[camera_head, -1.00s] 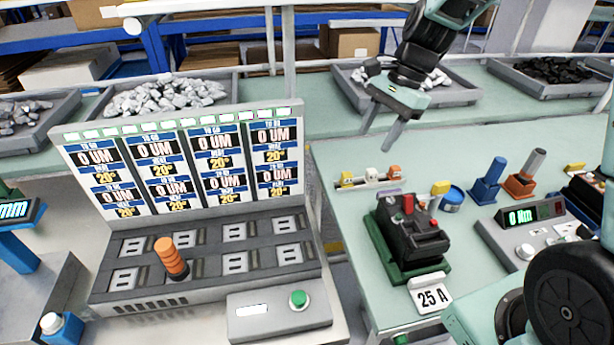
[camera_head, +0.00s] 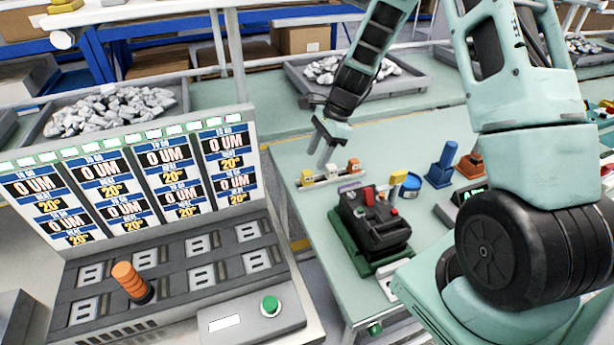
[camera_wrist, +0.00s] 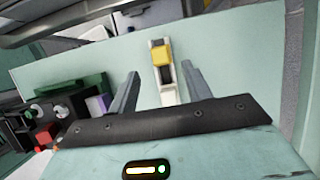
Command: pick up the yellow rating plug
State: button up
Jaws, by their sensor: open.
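The yellow rating plug (camera_head: 307,176) stands at the left end of a small rack (camera_head: 321,183) on the green bench, beside a white plug (camera_head: 333,170) and an orange plug (camera_head: 354,165). My gripper (camera_head: 319,156) is open and empty, just above the rack's left part, pointing down. In the wrist view the yellow plug (camera_wrist: 161,54) lies in the gap between my two fingers (camera_wrist: 160,70), slightly beyond their tips. The fingers appear apart from it. A pale plug shows nearer, partly hidden by my gripper body.
A black breaker (camera_head: 372,220) on a green base stands just right of the rack, with another yellow piece (camera_head: 398,177) behind it. Blue (camera_head: 441,168) and orange-brown stands are further right. A display panel (camera_head: 130,175) is left. The bench left of the rack is clear.

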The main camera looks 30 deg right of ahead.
aim_at(309, 172)
jog(key=shift+p+x, duration=0.85)
jog(key=shift+x, duration=2.35)
jog(key=shift+d, duration=0.1)
jog(key=c, duration=0.9)
